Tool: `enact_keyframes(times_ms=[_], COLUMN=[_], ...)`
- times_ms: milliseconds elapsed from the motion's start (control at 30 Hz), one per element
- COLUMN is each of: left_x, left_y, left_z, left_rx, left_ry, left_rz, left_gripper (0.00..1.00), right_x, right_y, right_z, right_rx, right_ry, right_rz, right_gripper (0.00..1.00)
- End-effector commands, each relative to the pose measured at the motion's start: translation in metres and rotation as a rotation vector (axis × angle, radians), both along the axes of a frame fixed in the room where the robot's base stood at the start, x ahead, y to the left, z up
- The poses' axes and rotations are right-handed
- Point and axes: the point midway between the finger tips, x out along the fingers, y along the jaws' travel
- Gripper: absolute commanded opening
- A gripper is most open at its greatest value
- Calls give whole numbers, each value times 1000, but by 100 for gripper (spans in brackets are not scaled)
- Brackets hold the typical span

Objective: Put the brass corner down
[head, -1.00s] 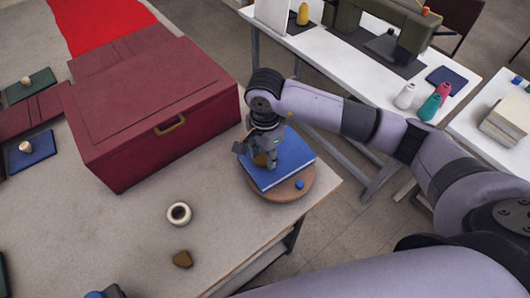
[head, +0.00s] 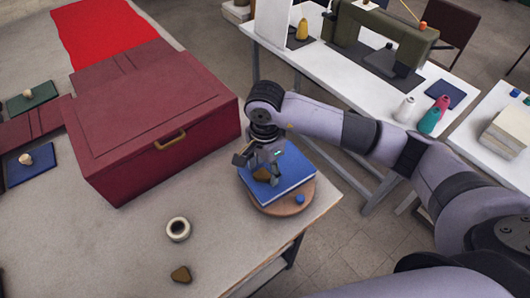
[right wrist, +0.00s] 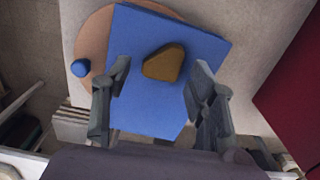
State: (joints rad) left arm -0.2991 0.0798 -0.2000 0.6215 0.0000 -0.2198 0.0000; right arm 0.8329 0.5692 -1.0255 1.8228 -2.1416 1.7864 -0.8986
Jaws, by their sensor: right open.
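A brass corner (head: 263,175) lies on the blue cover of a book (head: 290,173); the right wrist view shows this corner (right wrist: 165,62) whole, flat on the blue surface. The book lies on a round wooden board (head: 290,207) at the table's corner. My right gripper (head: 258,170) is open just above the book. In the right wrist view its fingers (right wrist: 162,68) stand on either side of the corner, with a gap at each side. A second brass corner (head: 181,274) lies on the table nearer the front. My left gripper is not in view.
A large dark red box (head: 150,125) stands left of the book. A cream ring-shaped roll (head: 178,229) lies on the table (head: 115,250). A small blue knob (head: 300,199) is on the board. A white table (head: 300,55) with a sewing machine stands behind. The front of the table is mostly clear.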

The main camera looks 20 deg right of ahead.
Motion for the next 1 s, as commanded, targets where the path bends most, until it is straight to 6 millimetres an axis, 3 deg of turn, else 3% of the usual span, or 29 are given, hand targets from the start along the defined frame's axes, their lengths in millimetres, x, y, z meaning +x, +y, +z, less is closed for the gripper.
enact_keyframes(times_ms=[300,500,700,1000], left_x=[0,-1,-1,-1], left_y=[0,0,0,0], left_z=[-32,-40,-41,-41], left_rx=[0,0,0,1], left_ry=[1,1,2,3], left_rz=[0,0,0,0], left_gripper=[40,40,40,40], right_x=[2,2,1,1], right_y=[0,0,0,0], right_z=[65,100,113,113], right_rx=[1,0,0,0], right_ry=[-10,-8,-3,-2], right_rz=[2,1,0,0], right_gripper=[53,53,53,53])
